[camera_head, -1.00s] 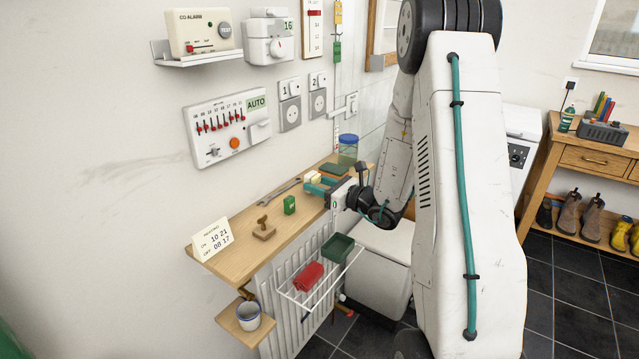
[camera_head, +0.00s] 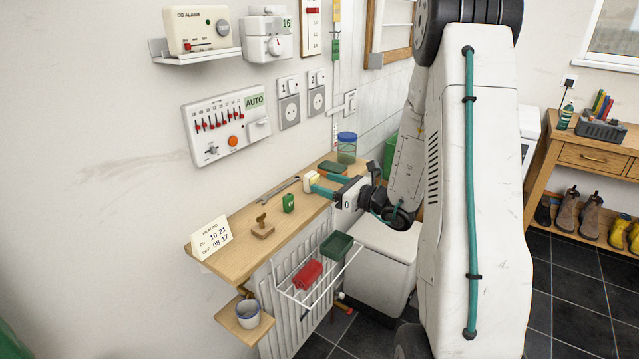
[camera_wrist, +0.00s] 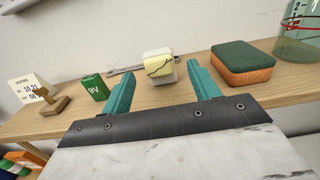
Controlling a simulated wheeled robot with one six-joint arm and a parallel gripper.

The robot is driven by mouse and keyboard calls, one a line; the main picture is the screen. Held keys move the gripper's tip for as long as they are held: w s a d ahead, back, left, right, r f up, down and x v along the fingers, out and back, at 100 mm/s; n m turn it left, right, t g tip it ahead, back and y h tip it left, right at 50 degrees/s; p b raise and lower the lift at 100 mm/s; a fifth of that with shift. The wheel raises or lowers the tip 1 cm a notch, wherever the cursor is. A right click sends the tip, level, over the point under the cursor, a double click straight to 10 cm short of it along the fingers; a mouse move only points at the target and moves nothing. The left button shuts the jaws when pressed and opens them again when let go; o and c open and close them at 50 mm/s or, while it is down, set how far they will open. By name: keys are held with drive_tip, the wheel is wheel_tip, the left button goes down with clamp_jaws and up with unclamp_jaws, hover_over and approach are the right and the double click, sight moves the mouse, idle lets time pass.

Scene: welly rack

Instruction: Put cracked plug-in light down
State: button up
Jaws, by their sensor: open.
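The cracked plug-in light (camera_wrist: 159,66) is a small cream block with a dark crack line across its face. It stands on the wooden shelf (camera_head: 237,249), and it also shows in the head view (camera_head: 310,182). My gripper (camera_wrist: 163,80) is open, with one teal finger on each side in front of the light. In the wrist view a gap shows between the light and each finger. In the head view my gripper (camera_head: 322,188) reaches over the shelf's front edge from the right, its fingertips close to the light.
On the shelf are a green 9V battery (camera_wrist: 94,87), a wooden stamp (camera_head: 262,228), a spanner (camera_head: 279,190), a green-and-orange sponge (camera_wrist: 243,65), a clear jar (camera_head: 346,149) and a timing card (camera_head: 211,238). A wire rack (camera_head: 321,285) hangs below the shelf front.

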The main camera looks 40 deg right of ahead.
drive_tip(key=v, duration=0.8)
drive_tip(key=s+a+r+n+g+y, duration=0.3)
drive_tip(key=s+a+r+n+g, duration=0.2)
drive_tip(key=a+n+g, duration=0.5)
drive_tip(key=s+a+r+n+g+y, duration=0.35)
drive_tip(key=a+n, duration=0.45)
drive_tip(key=a, duration=0.6)
drive_tip(key=s+a+r+n+g+h, duration=0.2)
drive_tip(key=s+a+n+g+h, duration=0.2)
drive_tip(key=s+n+h, duration=0.45)
drive_tip(key=s+d+r+n+t+h, duration=0.2)
drive_tip(key=s+d+n+h, duration=0.2)
drive_tip(key=s, duration=0.3)
drive_tip(key=shift+d+r+n, duration=0.2)
drive_tip(key=shift+d+n, duration=0.45)
drive_tip(key=shift+n, duration=0.1)
drive_tip(key=shift+s, duration=0.2)
